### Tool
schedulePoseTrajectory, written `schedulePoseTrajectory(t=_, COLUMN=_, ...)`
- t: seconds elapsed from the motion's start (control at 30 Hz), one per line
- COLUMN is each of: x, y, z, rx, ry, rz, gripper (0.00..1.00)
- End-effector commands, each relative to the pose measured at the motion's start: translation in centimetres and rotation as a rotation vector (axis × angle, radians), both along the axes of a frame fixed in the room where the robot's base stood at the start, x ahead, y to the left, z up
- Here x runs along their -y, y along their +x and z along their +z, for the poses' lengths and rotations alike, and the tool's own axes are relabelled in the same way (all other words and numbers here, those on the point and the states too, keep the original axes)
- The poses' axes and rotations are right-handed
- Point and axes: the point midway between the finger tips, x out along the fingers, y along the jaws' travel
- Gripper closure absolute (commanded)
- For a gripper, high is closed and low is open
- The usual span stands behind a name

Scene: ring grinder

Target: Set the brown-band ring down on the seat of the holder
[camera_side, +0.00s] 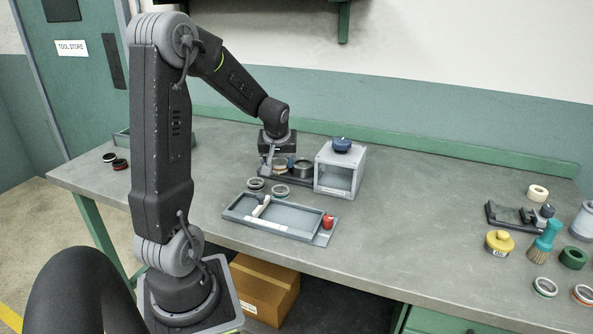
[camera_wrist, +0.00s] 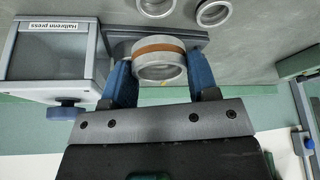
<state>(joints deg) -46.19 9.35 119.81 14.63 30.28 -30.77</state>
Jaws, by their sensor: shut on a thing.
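The brown-band ring (camera_wrist: 158,72) is a silvery ring with a brown stripe, held between the two blue fingers of my gripper (camera_wrist: 161,78). In the side view the ring (camera_side: 281,161) shows small between the fingers of my gripper (camera_side: 277,164). The dark flat base of the holder (camera_wrist: 195,42) shows behind the ring in the wrist view. In the side view a grey round part (camera_side: 303,168) stands on that base, to the right of the ring. The ring appears over or beside the base; whether it touches anything cannot be told. The ring hides part of the base.
The grey press box (camera_side: 341,172) with a blue knob stands close right of the holder. Loose rings (camera_side: 280,191) lie in front, before a shallow tray (camera_side: 275,215) with a red knob. Brush (camera_side: 544,240), yellow pot (camera_side: 499,243) and more rings are far right. The middle-right bench is clear.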

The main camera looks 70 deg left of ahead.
Motion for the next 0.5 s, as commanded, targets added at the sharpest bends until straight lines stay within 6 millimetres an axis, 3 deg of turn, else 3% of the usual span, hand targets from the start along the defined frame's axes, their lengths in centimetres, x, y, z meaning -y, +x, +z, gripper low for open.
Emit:
schedulePoseTrajectory(t=0.1, x=-0.6, y=-0.8, z=0.7, rx=0.000, ry=0.000, rz=-0.002, gripper=0.72)
schedulePoseTrajectory(t=0.23, x=-1.8, y=0.3, z=1.0, rx=-0.006, ry=-0.005, rz=-0.059, gripper=0.72)
schedulePoseTrajectory(t=0.5, x=-5.7, y=6.7, z=1.1, rx=-0.011, ry=-0.015, rz=-0.330, gripper=0.72)
